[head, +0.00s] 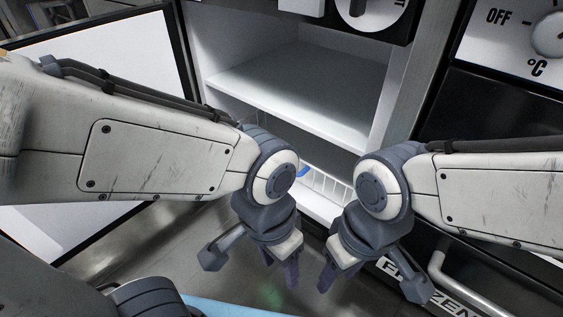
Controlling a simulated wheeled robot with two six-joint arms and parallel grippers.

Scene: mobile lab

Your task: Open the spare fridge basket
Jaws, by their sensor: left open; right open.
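The open fridge compartment (290,75) has a white interior. A white slatted basket (328,184) shows low inside it, partly hidden behind my two wrists; I cannot tell whether it is pulled out. My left gripper (281,268) is open and points down in front of the compartment, left of centre. My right gripper (336,269) is open and points down just to its right. Both appear empty and apart from the basket.
The open fridge door (118,50) stands to the left. A shelf (290,97) spans the compartment above the basket. A drawer labelled like "FROZEN" (440,283) with a metal handle (470,285) is at lower right. A small blue item (303,171) shows near the basket.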

